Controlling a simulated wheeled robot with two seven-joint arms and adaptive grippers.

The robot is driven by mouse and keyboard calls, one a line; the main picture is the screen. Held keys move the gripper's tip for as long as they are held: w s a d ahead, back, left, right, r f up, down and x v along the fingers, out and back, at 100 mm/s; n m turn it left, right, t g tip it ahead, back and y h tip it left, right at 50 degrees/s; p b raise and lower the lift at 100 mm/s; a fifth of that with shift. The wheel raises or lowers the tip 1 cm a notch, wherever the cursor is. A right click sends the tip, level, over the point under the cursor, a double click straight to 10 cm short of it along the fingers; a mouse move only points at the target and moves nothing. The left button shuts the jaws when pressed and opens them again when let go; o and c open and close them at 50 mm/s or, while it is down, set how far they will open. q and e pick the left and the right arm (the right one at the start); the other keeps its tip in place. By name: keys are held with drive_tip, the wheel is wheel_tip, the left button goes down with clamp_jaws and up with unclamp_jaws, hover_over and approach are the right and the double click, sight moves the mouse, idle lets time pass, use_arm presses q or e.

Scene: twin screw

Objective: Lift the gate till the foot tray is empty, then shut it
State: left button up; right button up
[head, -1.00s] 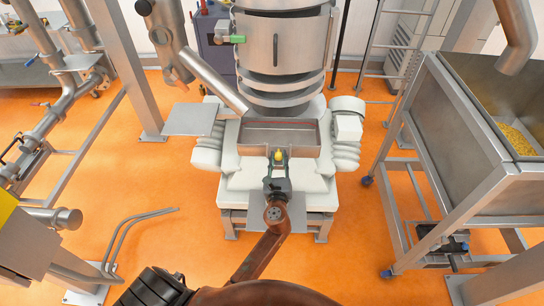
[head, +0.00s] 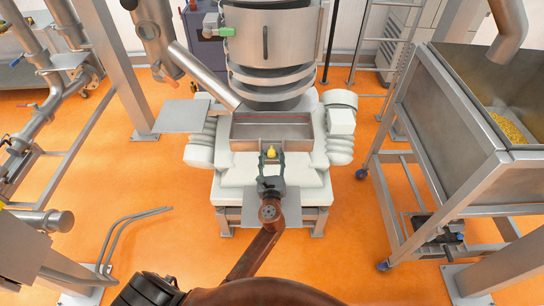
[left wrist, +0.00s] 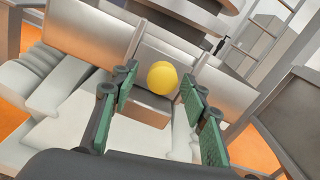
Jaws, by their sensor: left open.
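The foot tray (head: 310,128) is a shallow grey metal box at the foot of the round steel machine; a thin red line runs along its back edge. No pellets show in the part I can see. A yellow knob (head: 271,151) stands at the middle of its front edge, apparently the gate's handle. My left gripper (head: 271,158) is at this knob. In the left wrist view the yellow ball (left wrist: 161,80) shows between the open green-padded fingers (left wrist: 158,92), with space on both sides. How high the gate sits is unclear. My right gripper is out of view.
A steel hopper (head: 450,110) with yellow pellets (head: 507,127) stands at right under a pipe. Pipework and a post (head: 118,75) stand at left. Orange floor is open on both sides.

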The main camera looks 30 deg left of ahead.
use_arm(q)
drive_tip(key=v, duration=1.2)
